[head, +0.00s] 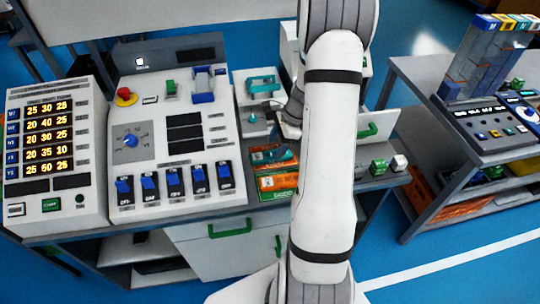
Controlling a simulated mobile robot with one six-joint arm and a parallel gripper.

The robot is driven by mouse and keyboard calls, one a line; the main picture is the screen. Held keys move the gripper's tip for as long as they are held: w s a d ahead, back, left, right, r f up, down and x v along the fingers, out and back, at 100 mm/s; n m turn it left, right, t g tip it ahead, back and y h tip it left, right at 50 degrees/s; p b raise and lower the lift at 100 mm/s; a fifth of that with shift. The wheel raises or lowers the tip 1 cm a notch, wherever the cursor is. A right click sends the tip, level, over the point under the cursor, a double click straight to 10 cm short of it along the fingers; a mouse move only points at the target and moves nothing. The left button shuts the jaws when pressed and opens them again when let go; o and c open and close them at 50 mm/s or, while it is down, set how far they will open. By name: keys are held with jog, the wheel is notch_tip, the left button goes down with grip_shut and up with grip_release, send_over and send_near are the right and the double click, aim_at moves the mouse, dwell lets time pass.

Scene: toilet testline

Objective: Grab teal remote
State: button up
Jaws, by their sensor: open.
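A small dark teal item (284,155), which may be the teal remote, lies over the orange and green boxes at the middle of the bench. It is small and its right side is close to my arm, so its shape is hard to make out. My gripper (277,112) shows only in part, at the left of my white arm, above the teal item and in front of a teal-handled fixture. It is open, and I see nothing held in it. The arm hides much of the gripper and the bench behind it.
A control panel (140,163) with blue switches and a red button stands left, beside a numeric display panel (48,135). The teal-handled fixture (263,84) stands behind the boxes (277,184). Green and white buttons (378,167) sit right of my arm. Another bench (420,85) stands at right, across blue floor.

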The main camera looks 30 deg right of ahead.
aim_at(271, 154)
jog(key=x, duration=0.3)
jog(key=shift+a+f, duration=0.1)
jog(key=shift+f, duration=0.1)
jog(key=c, duration=1.1)
jog(key=shift+w, duration=0.1)
